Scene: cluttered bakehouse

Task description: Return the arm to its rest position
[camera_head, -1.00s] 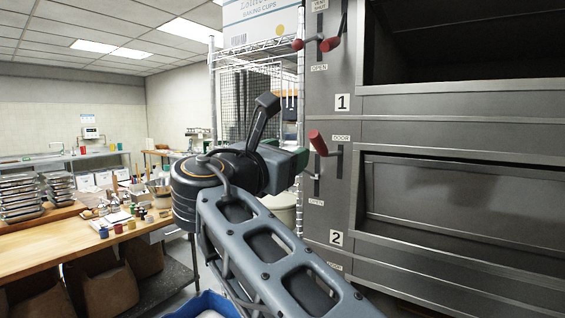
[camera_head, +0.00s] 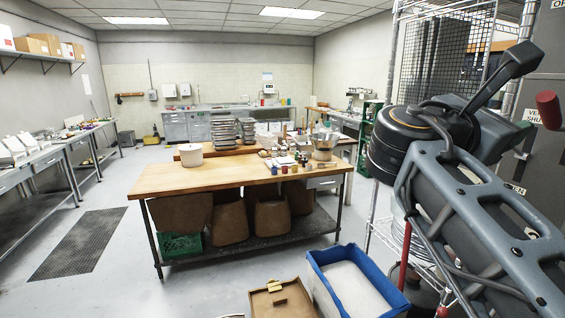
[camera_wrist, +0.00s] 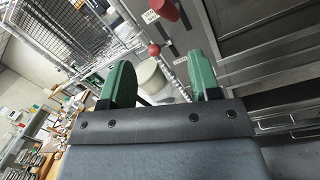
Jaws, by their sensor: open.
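My arm (camera_head: 455,190) reaches up at the right side of the head view, in front of the wire rack and beside the oven. My gripper (camera_wrist: 160,62) shows in the wrist view with its two green fingers wide apart and nothing between them. In the head view my gripper is mostly hidden behind my arm. The wrist view is tilted. Past the fingers it shows a red oven handle (camera_wrist: 165,10), a pale round container (camera_wrist: 152,78) and the grey oven front (camera_wrist: 255,45).
A wire rack (camera_head: 396,60) stands close to my arm. A blue bin (camera_head: 318,262) and a brown box (camera_head: 282,303) are on the floor in front. A wooden-topped table (camera_head: 225,178) with trays, jars and a white tub (camera_head: 190,156) stands mid-room. Floor is open at left.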

